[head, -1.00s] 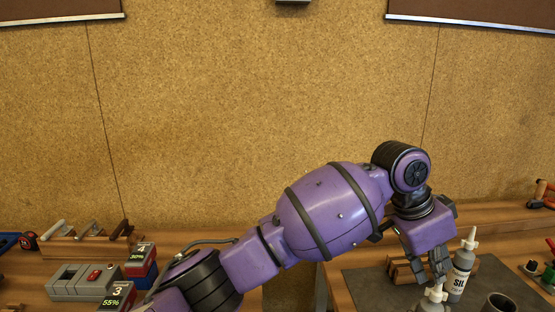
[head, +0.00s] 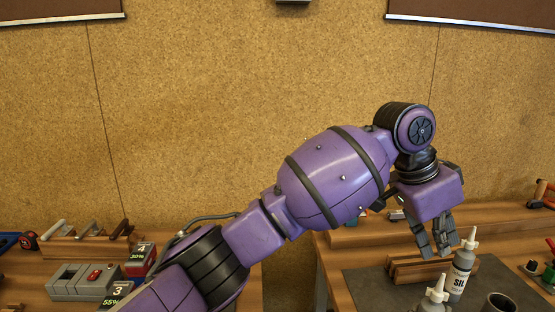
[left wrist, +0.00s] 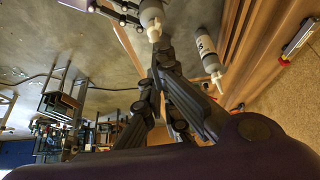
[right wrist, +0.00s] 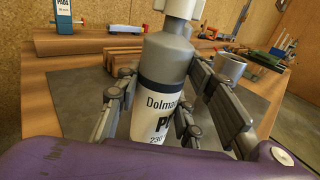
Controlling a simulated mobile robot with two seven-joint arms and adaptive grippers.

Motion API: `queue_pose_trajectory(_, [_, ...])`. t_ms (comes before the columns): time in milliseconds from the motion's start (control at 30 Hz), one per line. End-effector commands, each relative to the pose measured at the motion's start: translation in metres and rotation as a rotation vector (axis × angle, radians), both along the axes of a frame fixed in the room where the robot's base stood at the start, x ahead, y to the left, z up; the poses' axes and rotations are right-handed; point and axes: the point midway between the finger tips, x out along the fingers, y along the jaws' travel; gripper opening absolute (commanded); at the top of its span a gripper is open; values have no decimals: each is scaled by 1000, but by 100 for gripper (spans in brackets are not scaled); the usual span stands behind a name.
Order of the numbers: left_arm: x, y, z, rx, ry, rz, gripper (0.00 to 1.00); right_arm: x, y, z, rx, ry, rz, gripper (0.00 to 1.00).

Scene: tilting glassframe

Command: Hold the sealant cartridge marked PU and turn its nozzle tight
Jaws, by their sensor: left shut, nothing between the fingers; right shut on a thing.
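The PU cartridge stands upright at the bottom edge in the head view (head: 432,303), grey with a pale nozzle (head: 439,284). In the right wrist view the cartridge (right wrist: 163,85) shows a white label with part of "PU". My right gripper (right wrist: 160,108) is shut around its body; the white nozzle base (right wrist: 181,8) is cut off by the top edge. My left gripper (head: 442,248) is shut and empty, pointing down, above and apart from the nozzle. In the left wrist view the nozzle (left wrist: 153,34) lies just beyond the fingertips.
A SIL cartridge (head: 460,275) stands close behind the PU one, to its right. A wooden rack (head: 405,270) is behind on the grey mat (head: 370,285). Chargers (head: 85,282) are on the left bench.

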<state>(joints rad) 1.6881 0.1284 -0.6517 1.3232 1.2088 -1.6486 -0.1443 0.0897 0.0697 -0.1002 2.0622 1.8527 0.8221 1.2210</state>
Motion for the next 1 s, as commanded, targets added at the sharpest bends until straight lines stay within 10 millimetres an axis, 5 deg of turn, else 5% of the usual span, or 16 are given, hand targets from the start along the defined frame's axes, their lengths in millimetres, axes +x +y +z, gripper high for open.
queue_pose_trajectory(267, [-10,1,8,5,7,-1,0,0,0,-1,1,2,0,0])
queue_pose_trajectory(1000, [-13,2,-59,5,6,-1,0,0,0,-1,1,2,0,0])
